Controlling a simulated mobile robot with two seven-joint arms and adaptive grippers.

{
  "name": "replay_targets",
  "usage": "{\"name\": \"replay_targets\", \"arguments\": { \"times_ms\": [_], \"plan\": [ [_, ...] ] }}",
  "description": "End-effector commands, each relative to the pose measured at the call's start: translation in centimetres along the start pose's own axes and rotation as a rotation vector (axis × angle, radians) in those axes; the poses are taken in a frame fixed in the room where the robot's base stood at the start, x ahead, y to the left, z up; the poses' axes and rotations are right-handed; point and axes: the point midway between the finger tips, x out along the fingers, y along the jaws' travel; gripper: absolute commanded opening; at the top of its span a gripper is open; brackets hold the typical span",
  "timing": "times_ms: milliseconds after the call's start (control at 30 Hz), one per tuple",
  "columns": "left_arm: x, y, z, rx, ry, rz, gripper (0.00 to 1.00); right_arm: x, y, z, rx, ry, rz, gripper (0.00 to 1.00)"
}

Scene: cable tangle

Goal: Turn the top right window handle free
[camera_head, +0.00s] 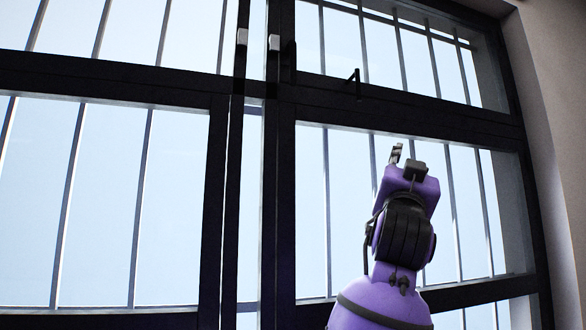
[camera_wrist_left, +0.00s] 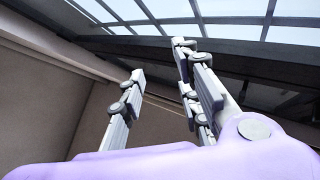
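The top right window handle (camera_head: 355,82) is a small black lever on the dark bar under the upper right pane. It sticks out from the bar with its end pointing up. My left gripper (camera_head: 402,162) is below it and a little to its right, in front of the barred lower right pane, apart from the handle. In the left wrist view the two grey fingers of my left gripper (camera_wrist_left: 160,65) stand apart with nothing between them. I cannot make out the handle in that view. My right gripper is in neither view.
Vertical bars stand behind the panes. A plain wall (camera_head: 555,110) closes the right side. The space between gripper and handle looks clear.

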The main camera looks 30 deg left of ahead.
Motion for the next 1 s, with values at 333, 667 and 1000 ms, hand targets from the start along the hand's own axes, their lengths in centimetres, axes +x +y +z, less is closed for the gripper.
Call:
{"name": "replay_targets", "arguments": {
  "times_ms": [333,667,1000],
  "plan": [
    [-1.9,-20.3,-22.6,-0.077,-0.008,-0.362,0.31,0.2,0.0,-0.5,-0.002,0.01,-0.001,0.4],
    [-4.0,-25.0,-18.3,-0.114,-0.306,-0.471,0.31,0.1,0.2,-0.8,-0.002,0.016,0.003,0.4],
    [0.0,-27.3,-16.9,-0.113,-0.309,-0.471,0.31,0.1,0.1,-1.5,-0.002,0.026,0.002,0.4]
  ]
}}
